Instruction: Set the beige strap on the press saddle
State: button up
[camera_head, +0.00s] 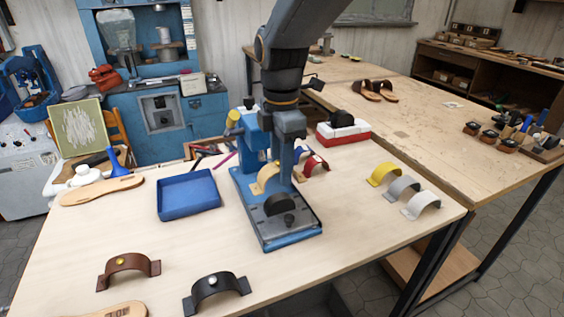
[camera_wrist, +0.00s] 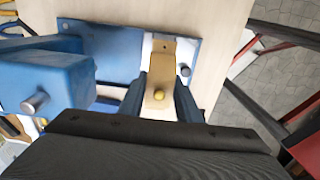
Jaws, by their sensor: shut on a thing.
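The beige strap (camera_head: 262,184) is an arched band with a yellow stud, held above the blue press base near its middle. My gripper (camera_wrist: 160,98) is shut on the strap, with one blue finger on each side; the strap (camera_wrist: 162,70) points away between them in the wrist view. The press (camera_head: 263,236) has a blue base plate. A black rounded block (camera_head: 279,204), which looks like the saddle, stands on it just in front of the strap and slightly right. Contact between strap and block cannot be told. In the wrist view the block is hidden.
A blue tray (camera_head: 188,196) lies left of the press. Brown (camera_head: 130,264) and black (camera_head: 216,288) straps lie in front. The right front tabletop is clear.

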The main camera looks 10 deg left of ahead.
aim_at(283, 197)
jog(key=shift+d+f+b, duration=0.1)
jog(key=shift+f+b, duration=1.55)
jog(key=shift+f, duration=0.2)
jog(key=shift+f+b, duration=0.65)
jog(key=shift+f, duration=1.4)
jog(key=shift+f, duration=0.3)
jog(key=o, duration=1.5)
jog(key=shift+c, duration=0.5)
jog(key=shift+s, duration=0.1)
